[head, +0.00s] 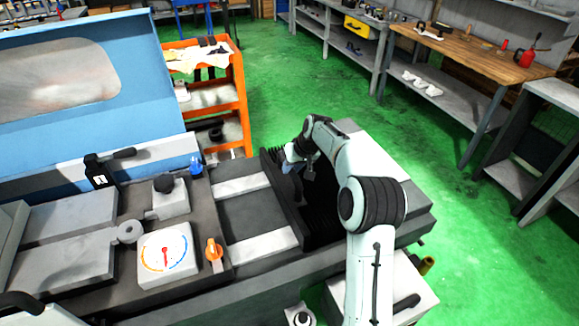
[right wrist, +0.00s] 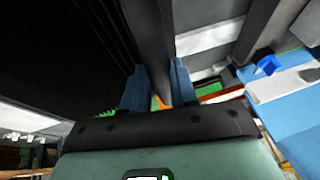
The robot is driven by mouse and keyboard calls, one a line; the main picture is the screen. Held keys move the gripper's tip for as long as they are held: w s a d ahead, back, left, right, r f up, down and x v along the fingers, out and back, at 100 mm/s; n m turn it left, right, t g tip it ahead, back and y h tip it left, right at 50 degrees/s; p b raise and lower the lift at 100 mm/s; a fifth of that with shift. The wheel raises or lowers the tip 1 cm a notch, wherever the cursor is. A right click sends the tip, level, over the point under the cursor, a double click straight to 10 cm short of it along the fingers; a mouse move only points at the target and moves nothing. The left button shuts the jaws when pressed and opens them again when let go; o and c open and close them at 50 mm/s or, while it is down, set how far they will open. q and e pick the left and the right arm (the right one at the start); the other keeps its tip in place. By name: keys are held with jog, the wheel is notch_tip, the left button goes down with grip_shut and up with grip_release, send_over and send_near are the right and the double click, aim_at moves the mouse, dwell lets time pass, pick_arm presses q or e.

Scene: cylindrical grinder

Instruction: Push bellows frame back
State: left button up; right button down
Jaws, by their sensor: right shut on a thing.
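The bellows frame (head: 291,213) is a dark upright plate across the machine bed, at the left end of the black folded bellows (head: 325,212). My right gripper (head: 289,166) is at the far end of the frame and shut on it. In the right wrist view the two blue fingers (right wrist: 158,88) stand on either side of the dark frame plate (right wrist: 150,35), with the black bellows folds (right wrist: 70,50) to the left. The arm hides part of the bellows in the head view. My left gripper is not in view.
Left of the frame, the bed has bare light rails (head: 262,247). An orange shelf cart (head: 240,100) stands behind. A wooden workbench (head: 470,55) is at the back right.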

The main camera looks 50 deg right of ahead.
jog(key=shift+d, duration=0.1)
jog(key=c, duration=0.9)
grip_release()
jog(key=v, duration=1.3)
jog(key=shift+s+r, duration=0.15)
jog(key=shift+r, duration=0.05)
jog(key=shift+f, duration=0.1)
